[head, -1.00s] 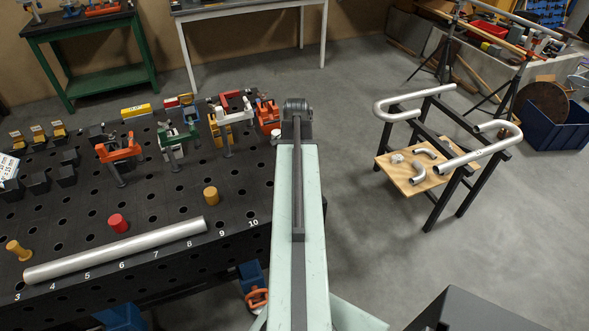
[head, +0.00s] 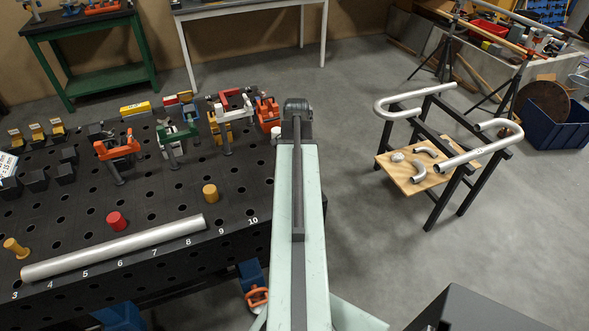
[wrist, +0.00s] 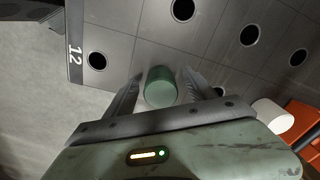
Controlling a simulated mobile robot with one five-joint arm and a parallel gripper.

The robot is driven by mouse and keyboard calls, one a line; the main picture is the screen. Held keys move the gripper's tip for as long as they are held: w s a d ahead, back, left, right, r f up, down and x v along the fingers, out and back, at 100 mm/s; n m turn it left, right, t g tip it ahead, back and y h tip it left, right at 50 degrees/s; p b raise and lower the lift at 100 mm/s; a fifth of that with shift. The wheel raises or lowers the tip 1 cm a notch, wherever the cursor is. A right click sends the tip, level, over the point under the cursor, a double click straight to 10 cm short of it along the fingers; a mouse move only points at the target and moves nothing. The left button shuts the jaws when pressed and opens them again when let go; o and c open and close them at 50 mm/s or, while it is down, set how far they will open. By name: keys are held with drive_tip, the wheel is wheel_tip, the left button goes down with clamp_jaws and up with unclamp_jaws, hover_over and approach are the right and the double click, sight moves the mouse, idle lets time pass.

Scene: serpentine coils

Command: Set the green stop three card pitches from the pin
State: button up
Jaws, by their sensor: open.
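The green stop (wrist: 161,88) is a short cylinder on the perforated table, seen in the wrist view close to the number 12. My gripper (wrist: 162,76) is open, with one finger on each side of the stop; I cannot tell whether either touches it. In the head view my arm hides the stop and the jaws. A red pin (head: 116,221) and two yellow pins, one at the left (head: 16,248) and one farther right (head: 210,193), stand on the table. A printed white card (head: 8,164) is at the left edge.
A silver tube (head: 115,248) lies along the numbered front edge of the black table (head: 165,218). Several clamps, including an orange one (head: 118,148), stand toward the back. A white cylinder (wrist: 272,115) is right of my gripper. A pipe rack (head: 450,150) stands on the right.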

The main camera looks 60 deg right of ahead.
wheel_tip(320, 180, up, 8)
drive_tip(key=p, duration=0.7)
drive_tip(key=shift+p, duration=0.4)
drive_tip(key=shift+f, duration=0.15)
